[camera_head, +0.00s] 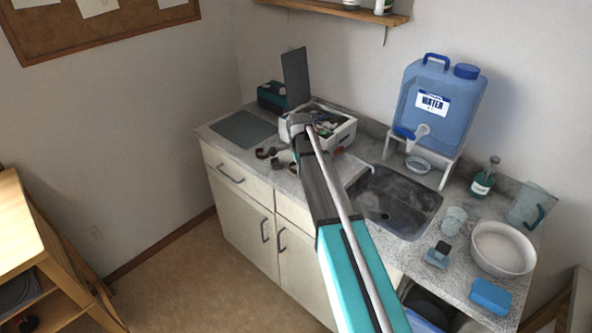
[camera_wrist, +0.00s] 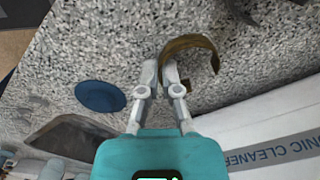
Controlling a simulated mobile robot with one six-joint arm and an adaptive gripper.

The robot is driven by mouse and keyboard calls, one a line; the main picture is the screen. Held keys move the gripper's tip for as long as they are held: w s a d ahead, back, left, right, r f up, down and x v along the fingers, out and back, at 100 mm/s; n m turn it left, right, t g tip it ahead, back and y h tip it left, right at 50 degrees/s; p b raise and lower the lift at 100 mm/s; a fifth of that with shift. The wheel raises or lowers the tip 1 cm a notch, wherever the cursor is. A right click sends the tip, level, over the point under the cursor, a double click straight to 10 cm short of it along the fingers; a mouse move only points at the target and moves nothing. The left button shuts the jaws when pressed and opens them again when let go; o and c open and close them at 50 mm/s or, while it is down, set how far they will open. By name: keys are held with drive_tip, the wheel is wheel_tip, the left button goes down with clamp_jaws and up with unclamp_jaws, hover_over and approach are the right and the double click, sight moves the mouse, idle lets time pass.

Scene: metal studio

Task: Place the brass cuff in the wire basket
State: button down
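The brass cuff (camera_wrist: 207,44) is a curved, open brown-gold band in the wrist view. One end of it lies between the fingertips of my gripper (camera_wrist: 161,72), which look closed on that end; the rest arches out to the right over speckled counter. I cannot tell whether the cuff touches the counter. In the head view my arm hides much of the gripper area. A white ultrasonic cleaner (camera_wrist: 270,140) is at the lower right of the wrist view. I cannot make out the wire basket clearly; the open white box (camera_head: 345,133) in the head view has mixed contents.
A round blue item (camera_wrist: 100,97) lies left of my gripper. Small dark curved things (camera_head: 265,153) lie on the counter near the white box. The sink (camera_head: 400,200), water container (camera_head: 436,110) and white bowl (camera_head: 502,262) stand to the right. A grey mat (camera_head: 243,131) lies at left.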

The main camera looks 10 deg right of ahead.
drive_tip(key=shift+r+p, duration=1.3)
drive_tip(key=shift+r, duration=0.15)
drive_tip(key=s+r+p, duration=0.9)
drive_tip(key=s, duration=0.5)
drive_tip(key=shift+a+r+p, duration=0.2)
drive_tip(key=shift+r+p, duration=0.1)
drive_tip(key=shift+r, duration=0.05)
wheel_tip(320, 180, down, 2)
drive_tip(key=shift+w+f+b, duration=0.1)
drive_tip(key=shift+b, duration=0.95)
